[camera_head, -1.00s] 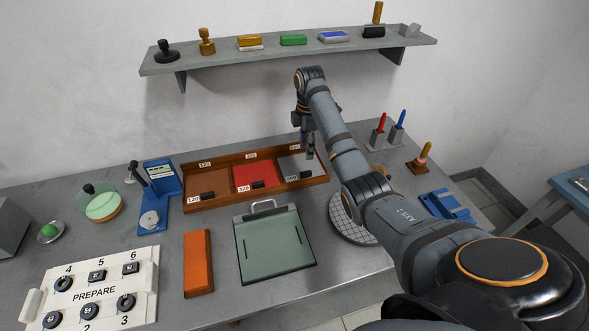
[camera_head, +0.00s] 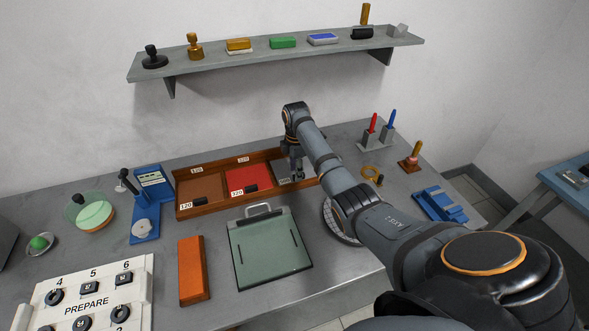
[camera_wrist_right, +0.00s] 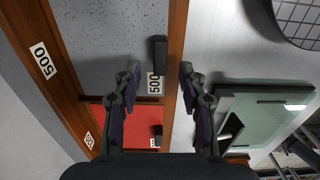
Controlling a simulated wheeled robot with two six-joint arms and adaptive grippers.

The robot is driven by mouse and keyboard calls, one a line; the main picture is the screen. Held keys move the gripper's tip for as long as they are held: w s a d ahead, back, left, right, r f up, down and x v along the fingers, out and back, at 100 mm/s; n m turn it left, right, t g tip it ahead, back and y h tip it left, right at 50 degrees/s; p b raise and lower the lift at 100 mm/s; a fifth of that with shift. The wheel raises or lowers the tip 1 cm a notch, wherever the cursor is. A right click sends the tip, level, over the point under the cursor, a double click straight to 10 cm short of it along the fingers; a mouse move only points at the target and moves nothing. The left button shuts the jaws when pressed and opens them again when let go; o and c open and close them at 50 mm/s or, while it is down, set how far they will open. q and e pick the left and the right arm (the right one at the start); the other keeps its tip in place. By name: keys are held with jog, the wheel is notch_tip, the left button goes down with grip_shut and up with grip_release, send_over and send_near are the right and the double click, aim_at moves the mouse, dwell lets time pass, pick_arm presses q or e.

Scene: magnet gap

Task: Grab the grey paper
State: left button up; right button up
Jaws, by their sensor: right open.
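The grey paper (camera_head: 279,172) lies in the right compartment of a brown wooden tray, labelled 500. In the right wrist view the speckled grey paper (camera_wrist_right: 108,48) shows a black block (camera_wrist_right: 158,50) at its edge, beside a 500 label. My right gripper (camera_head: 296,177) is over that compartment and partly hides the paper. In the wrist view the right gripper (camera_wrist_right: 159,73) is open and empty. Its fingertips appear on either side of the black block, one over the paper and one past the tray rim. Contact cannot be told. My left gripper is not in view.
The wooden tray (camera_head: 197,210) also holds brown and red (camera_head: 241,178) sheets with black blocks. A green board (camera_head: 268,249) and an orange block (camera_head: 193,270) lie in front. A round gridded plate (camera_wrist_right: 300,20) is close to the tray's right. A shelf (camera_head: 275,54) hangs above.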

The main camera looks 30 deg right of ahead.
jog(key=shift+f, duration=1.2)
grip_shut()
